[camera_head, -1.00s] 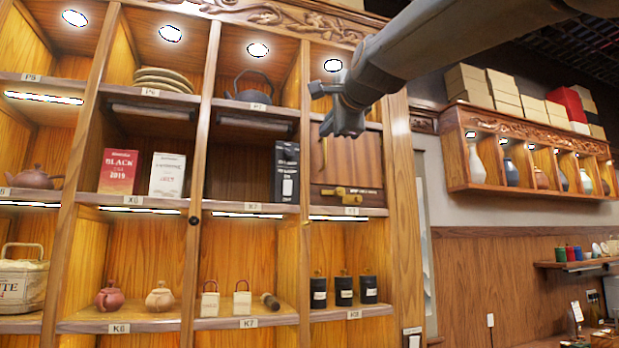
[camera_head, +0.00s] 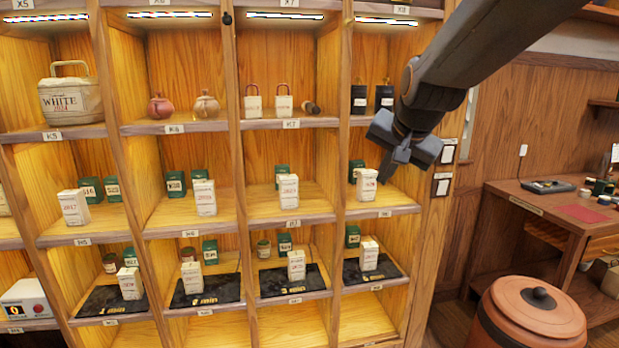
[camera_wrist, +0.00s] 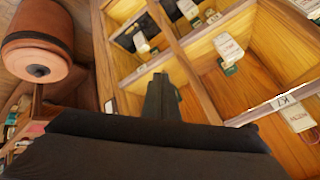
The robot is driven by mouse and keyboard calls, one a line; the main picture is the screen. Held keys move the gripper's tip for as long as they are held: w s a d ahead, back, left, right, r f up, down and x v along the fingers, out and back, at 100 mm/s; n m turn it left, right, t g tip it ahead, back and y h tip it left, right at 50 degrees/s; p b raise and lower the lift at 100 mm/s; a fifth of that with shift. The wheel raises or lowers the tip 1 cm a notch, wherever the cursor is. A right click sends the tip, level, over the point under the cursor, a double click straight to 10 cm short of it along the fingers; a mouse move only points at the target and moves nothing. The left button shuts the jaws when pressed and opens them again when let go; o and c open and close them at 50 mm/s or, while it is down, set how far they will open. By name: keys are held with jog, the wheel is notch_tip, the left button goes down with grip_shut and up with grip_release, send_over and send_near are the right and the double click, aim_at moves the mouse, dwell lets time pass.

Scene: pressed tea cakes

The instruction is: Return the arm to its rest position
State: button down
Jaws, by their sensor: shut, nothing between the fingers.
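My gripper (camera_head: 388,172) is at the upper right in the head view, at the end of my grey arm. It is shut and empty, its fingers pointing down in front of the right-hand column of the wooden shelf unit (camera_head: 236,170). In the wrist view its dark shut fingers (camera_wrist: 162,98) show in the middle, with shelf compartments beyond. A white box (camera_head: 366,184) on the shelf lies just left of the fingers in the picture; I cannot tell how far behind them it is.
Shelves hold white boxes, green tins, small teapots (camera_head: 206,104) and a white basket (camera_head: 70,98). A lidded clay jar (camera_head: 531,318) stands at lower right; it also shows in the wrist view (camera_wrist: 38,50). A wooden desk (camera_head: 540,215) stands behind it.

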jog(key=s+d+f+n+g+b, duration=0.1)
jog(key=s+d+f+n+g, duration=0.2)
jog(key=s+f, duration=1.9)
notch_tip(320, 180, down, 4)
jog(key=n+g, duration=0.3)
jog(key=shift+n+g+h, duration=0.3)
jog(key=shift+g+h, duration=0.1)
